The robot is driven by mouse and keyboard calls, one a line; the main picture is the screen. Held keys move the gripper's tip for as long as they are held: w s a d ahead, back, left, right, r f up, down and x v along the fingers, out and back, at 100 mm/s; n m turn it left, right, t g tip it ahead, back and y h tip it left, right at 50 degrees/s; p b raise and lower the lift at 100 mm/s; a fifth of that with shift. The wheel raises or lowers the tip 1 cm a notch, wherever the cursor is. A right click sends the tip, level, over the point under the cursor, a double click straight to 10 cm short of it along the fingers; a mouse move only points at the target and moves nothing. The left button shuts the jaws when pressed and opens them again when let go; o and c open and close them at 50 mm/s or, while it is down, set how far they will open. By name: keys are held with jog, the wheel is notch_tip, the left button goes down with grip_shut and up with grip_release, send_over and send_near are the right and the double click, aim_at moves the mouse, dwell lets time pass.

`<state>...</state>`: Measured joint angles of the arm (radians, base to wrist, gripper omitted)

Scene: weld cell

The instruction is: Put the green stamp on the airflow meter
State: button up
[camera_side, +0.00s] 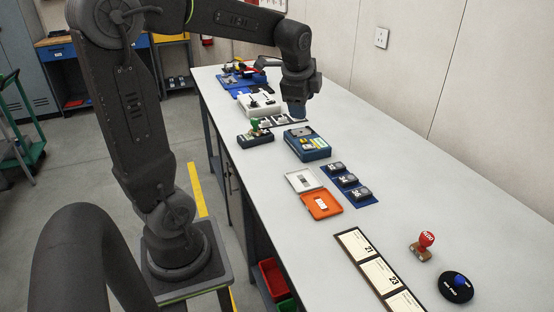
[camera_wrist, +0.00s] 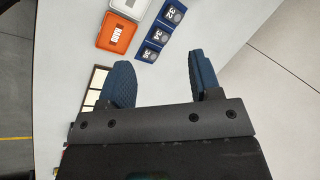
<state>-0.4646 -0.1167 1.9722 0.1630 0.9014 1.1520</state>
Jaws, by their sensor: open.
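The green stamp (camera_side: 256,126) shows as a small green knob in the side view. It is at a dark box-like object (camera_side: 255,140) on the left part of the bench; whether it rests on it or stands behind it I cannot tell. I cannot tell for sure which object is the airflow meter. Small dark devices numbered 32, 34 and 36 (camera_side: 348,181) lie on a blue mat, also seen in the wrist view (camera_wrist: 156,35). My gripper (camera_side: 297,112) is over the bench, near the blue case; in the wrist view (camera_wrist: 160,75) its fingers are apart and empty.
A blue case (camera_side: 307,144) stands near my gripper. An open orange-and-grey tin (camera_side: 322,204), a strip of cards (camera_side: 380,275), a red stamp (camera_side: 422,246) and a round black pad (camera_side: 454,288) lie nearer the camera.

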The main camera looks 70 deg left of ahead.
jog(key=s+d+f+n+t+h, duration=0.1)
jog(key=s+d+n, duration=0.3)
jog(key=s+d, duration=0.3)
jog(key=s+d+f+n+t+h, duration=0.1)
jog(key=s+d+n, duration=0.3)
jog(key=d, duration=0.8)
jog(key=s+h, duration=0.1)
jog(key=s, duration=0.1)
jog(key=shift+s+n, duration=0.4)
